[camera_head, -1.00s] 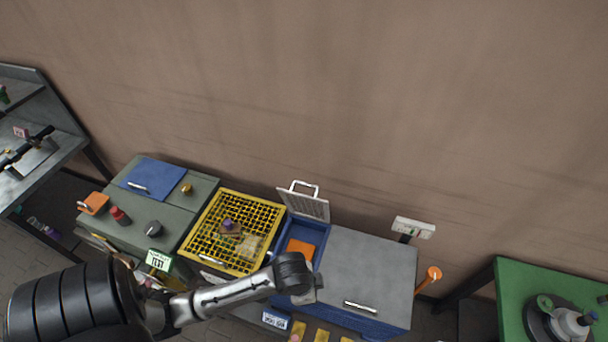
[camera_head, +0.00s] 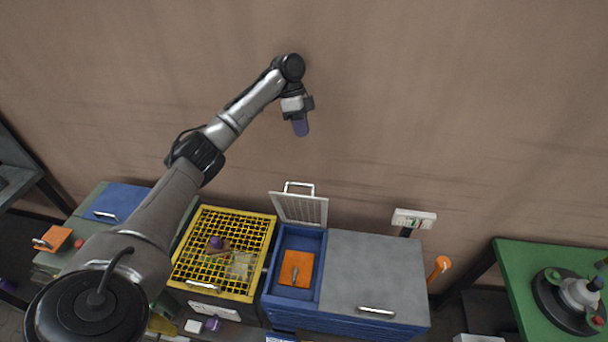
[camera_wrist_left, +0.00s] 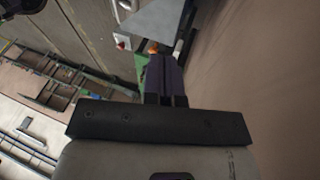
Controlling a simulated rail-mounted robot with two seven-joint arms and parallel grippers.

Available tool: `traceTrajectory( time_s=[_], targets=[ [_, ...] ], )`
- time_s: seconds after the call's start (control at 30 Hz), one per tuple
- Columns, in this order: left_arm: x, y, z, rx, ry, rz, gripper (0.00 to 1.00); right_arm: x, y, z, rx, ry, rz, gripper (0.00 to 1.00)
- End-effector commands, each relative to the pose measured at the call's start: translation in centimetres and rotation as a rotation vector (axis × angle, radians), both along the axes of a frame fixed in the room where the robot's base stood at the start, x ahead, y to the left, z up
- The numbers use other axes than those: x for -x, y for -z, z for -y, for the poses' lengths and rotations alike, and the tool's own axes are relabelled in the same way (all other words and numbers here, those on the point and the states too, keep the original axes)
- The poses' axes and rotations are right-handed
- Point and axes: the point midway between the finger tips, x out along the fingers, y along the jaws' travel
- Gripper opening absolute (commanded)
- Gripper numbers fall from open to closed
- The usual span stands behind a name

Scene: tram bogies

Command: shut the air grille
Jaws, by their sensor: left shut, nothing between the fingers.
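The air grille (camera_head: 300,209) is a pale slatted panel with a loop handle (camera_head: 299,186) on its top edge. It stands open, tilted up at the back of a blue compartment (camera_head: 303,239). An orange plate with a small handle (camera_head: 296,268) lies inside that compartment. My left gripper (camera_head: 301,129) shows above the grille in the picture, against the wall, apart from it. Its purple fingers are shut and empty, pointing down. They also show in the left wrist view (camera_wrist_left: 166,78), where I cannot make out the grille. My right gripper is not in view.
A grey lid (camera_head: 372,275) with a bar handle lies right of the compartment. A white wall box (camera_head: 414,219), an orange knob (camera_head: 442,263) and a green table (camera_head: 520,262) are further right.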

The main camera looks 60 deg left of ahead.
Motion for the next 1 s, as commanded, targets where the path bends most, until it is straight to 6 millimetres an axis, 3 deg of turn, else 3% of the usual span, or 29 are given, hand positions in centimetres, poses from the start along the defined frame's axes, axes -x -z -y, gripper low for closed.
traceTrajectory(
  time_s=[0.1, 0.27, 0.73, 1.0],
  targets=[
    [0.6, -0.4, -0.9, 0.049, 0.005, 0.010, 0.00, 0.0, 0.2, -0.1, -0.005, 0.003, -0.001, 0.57],
    [0.8, 0.5, -0.5, 0.065, 0.011, 0.012, 0.00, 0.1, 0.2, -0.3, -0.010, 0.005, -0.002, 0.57],
    [0.7, 8.3, 3.8, 0.065, 0.010, 0.011, 0.00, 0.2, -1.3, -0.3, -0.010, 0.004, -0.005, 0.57],
    [2.2, 9.3, 5.4, 0.063, 0.010, 0.012, 0.00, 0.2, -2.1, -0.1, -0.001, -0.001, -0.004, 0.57]
  ],
)
